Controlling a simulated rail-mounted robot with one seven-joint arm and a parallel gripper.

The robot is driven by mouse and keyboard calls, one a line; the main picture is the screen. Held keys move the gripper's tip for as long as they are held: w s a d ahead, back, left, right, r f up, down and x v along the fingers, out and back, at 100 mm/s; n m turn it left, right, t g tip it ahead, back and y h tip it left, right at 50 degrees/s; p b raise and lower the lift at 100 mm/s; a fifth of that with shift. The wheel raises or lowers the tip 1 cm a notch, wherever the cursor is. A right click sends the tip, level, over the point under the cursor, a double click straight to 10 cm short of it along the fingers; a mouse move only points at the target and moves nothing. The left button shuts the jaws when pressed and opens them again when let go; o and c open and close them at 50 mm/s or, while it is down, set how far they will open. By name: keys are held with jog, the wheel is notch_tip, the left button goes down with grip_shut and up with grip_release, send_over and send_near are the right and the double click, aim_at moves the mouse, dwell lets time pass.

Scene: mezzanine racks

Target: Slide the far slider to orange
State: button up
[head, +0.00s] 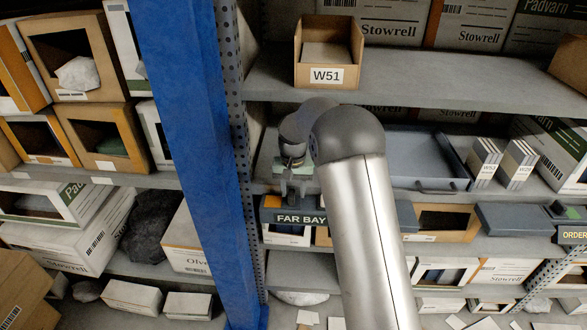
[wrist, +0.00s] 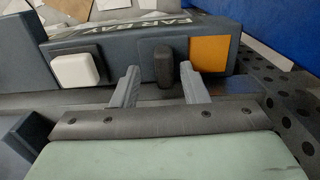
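The FAR BAY panel (head: 300,219) is a dark box on the shelf front in the head view. In the wrist view the panel (wrist: 125,60) appears with its lettering upside down. A dark slider knob (wrist: 163,67) stands in its middle, just left of an orange patch (wrist: 209,54) and apart from it. A white raised block (wrist: 75,70) sits further left on a dark base. My gripper (wrist: 160,70) is open, one fingertip on each side of the knob, with visible gaps. In the head view my gripper (head: 292,188) is just above the panel; the knob is hidden there.
A blue post (head: 185,130) and a perforated upright stand left of the panel. A grey tray (head: 425,160), white W-labelled boxes (head: 485,160) and an ORDER panel (head: 572,235) are to the right. A shelf with a W51 carton (head: 327,60) is above my gripper.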

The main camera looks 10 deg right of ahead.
aim_at(294, 195)
notch_tip(294, 195, up, 16)
jog(key=shift+r, duration=0.25)
dwell(0.3)
jog(key=s+d+r+n, duration=0.1)
jog(key=s+d+n, duration=0.1)
jog(key=s, duration=1.8)
jog(key=s+f, duration=0.3)
jog(key=s, duration=0.6)
jog(key=s+d+f+n+p, duration=0.1)
jog(key=s+f, duration=0.2)
jog(key=s, duration=0.6)
jog(key=shift+d+f, duration=0.2)
jog(key=shift+f, duration=0.05)
